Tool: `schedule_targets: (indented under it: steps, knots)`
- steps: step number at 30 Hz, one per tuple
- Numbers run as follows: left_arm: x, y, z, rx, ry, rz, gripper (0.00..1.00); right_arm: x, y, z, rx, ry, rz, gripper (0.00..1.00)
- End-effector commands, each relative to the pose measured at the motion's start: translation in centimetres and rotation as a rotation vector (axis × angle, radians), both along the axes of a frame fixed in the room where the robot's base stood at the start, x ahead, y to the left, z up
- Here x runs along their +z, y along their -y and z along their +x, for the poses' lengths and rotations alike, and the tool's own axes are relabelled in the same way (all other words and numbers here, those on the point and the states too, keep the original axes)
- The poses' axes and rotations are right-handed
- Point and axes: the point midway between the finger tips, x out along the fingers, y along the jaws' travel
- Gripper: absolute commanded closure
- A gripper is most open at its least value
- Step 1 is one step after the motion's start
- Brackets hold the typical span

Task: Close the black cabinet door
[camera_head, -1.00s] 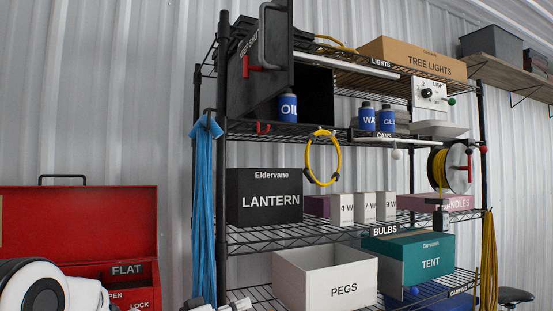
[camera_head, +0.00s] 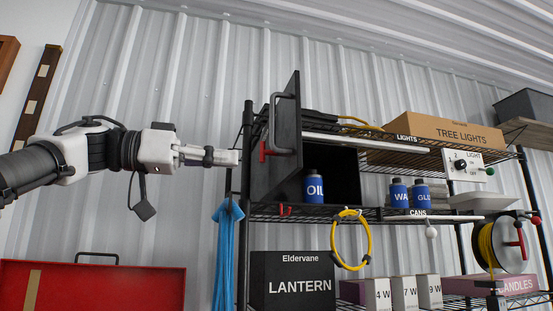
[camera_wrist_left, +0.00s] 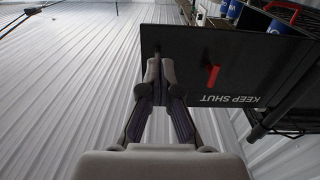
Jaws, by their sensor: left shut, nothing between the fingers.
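The black cabinet door (camera_head: 285,135) stands swung open on the upper shelf, edge toward the head camera. It has a grey handle (camera_head: 274,122) and a red latch (camera_head: 267,151). Behind it, the black cabinet's dark interior (camera_head: 345,172) is exposed. My left gripper (camera_head: 236,157) is shut and empty, pointing right, at latch height left of the door. In the left wrist view the fingers (camera_wrist_left: 160,72) overlap the door face (camera_wrist_left: 225,62), left of its red latch (camera_wrist_left: 212,77); I cannot tell whether they touch it. The door's "KEEP SHUT" lettering appears inverted there. My right gripper is out of view.
A blue OIL can (camera_head: 314,187) stands by the cabinet opening. The shelf's front post (camera_head: 246,130) and hanging blue cloth (camera_head: 226,250) are near my left gripper. A red toolbox (camera_head: 90,285) is below the arm.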

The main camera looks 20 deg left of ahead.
Motion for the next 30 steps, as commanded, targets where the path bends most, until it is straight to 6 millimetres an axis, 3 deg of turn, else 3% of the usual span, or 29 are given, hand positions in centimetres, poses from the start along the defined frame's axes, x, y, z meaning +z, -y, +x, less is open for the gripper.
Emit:
schedule_targets:
  steps: [6,12,30]
  knots:
    - [0.6,4.2,2.6,-0.002,-0.003,0.001,1.0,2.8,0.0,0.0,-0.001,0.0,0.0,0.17]
    - [0.6,6.7,4.3,-0.002,-0.001,0.0,1.0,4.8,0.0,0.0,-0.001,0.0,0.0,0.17]
    - [0.2,7.7,5.2,-0.007,0.0,0.0,1.0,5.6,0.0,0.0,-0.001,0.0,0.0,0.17]
